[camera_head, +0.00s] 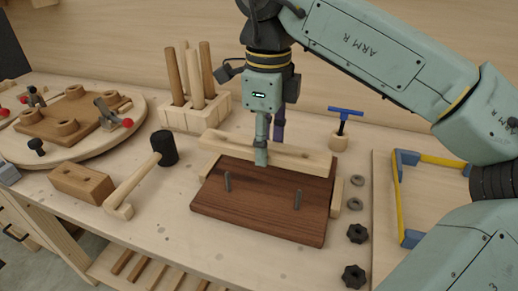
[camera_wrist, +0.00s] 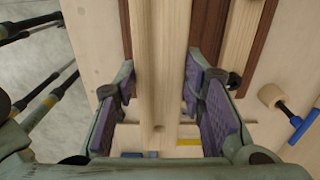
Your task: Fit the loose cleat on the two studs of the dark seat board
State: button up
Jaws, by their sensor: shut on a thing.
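The dark seat board (camera_head: 262,220) lies flat on the bench, with two grey upright studs showing on it, a left one (camera_head: 227,182) and a right one (camera_head: 297,200). My gripper (camera_head: 262,155) is shut on the loose cleat (camera_head: 300,158), a long pale bar gripped near its middle. The cleat looks raised over the board's far part, behind the studs and clear of them. In the wrist view, the cleat (camera_wrist: 162,70) runs lengthwise between my purple finger pads, with a small round hole near its lower end. The studs are hidden there.
A pale strip (camera_wrist: 241,40) lies along the board in the wrist view. Pale blocks flank the board, one at right (camera_head: 337,197). A mallet (camera_head: 145,175) lies left, a dowel rack (camera_head: 195,113) and blue T-handled tool (camera_head: 344,115) stand behind, and black knobs (camera_head: 356,233) lie front right.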

notch_tip(320, 180, down, 5)
jog(key=b, duration=0.3)
jog(key=shift+s+a+b, duration=0.1)
jog(key=shift+b, duration=0.3)
